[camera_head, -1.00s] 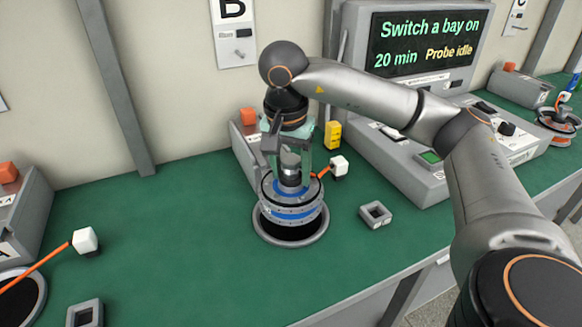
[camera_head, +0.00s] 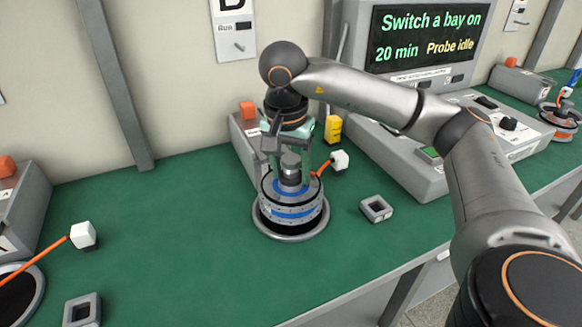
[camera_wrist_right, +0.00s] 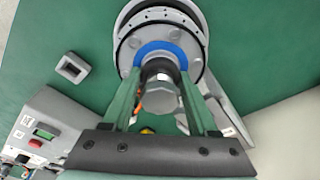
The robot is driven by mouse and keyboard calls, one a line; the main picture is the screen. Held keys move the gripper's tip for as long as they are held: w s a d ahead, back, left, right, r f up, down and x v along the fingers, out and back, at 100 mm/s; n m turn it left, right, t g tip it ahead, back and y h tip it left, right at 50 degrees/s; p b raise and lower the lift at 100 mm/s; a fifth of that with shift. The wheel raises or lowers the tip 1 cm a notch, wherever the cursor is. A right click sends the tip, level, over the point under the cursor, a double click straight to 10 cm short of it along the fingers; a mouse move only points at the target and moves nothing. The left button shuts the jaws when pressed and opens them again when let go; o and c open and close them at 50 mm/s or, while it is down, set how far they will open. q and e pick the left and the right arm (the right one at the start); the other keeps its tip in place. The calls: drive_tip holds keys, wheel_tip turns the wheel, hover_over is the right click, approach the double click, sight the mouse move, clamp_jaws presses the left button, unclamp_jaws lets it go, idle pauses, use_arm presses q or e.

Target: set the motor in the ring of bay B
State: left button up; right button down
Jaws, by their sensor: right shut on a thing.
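The motor (camera_head: 291,208) is a grey round drum with blue bands and a shaft on top. My right gripper (camera_head: 291,172) is shut on its shaft from above, and the motor looks upright. The motor is over the ring of bay B (camera_head: 283,236), a grey round rim with a dark inside. Its lower edge is very near or inside the rim; I cannot tell whether it touches. In the right wrist view, the fingers (camera_wrist_right: 160,88) flank the shaft, and the motor (camera_wrist_right: 160,55) covers part of the ring. My left gripper is not in view.
A white cube on an orange cable (camera_head: 340,160) stands close behind right of the motor. A square grey socket (camera_head: 376,209) lies to the right. A grey box with an orange button (camera_head: 246,120) and a yellow block (camera_head: 333,129) are behind. Green bench (camera_head: 170,230) is clear to the left.

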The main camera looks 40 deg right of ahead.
drive_tip(key=shift+f, duration=0.1)
idle(0.4)
drive_tip(key=shift+f+b, duration=0.35)
drive_tip(key=shift+f, duration=0.05)
drive_tip(key=shift+f+b, duration=0.5)
drive_tip(key=shift+f, duration=0.2)
idle(0.4)
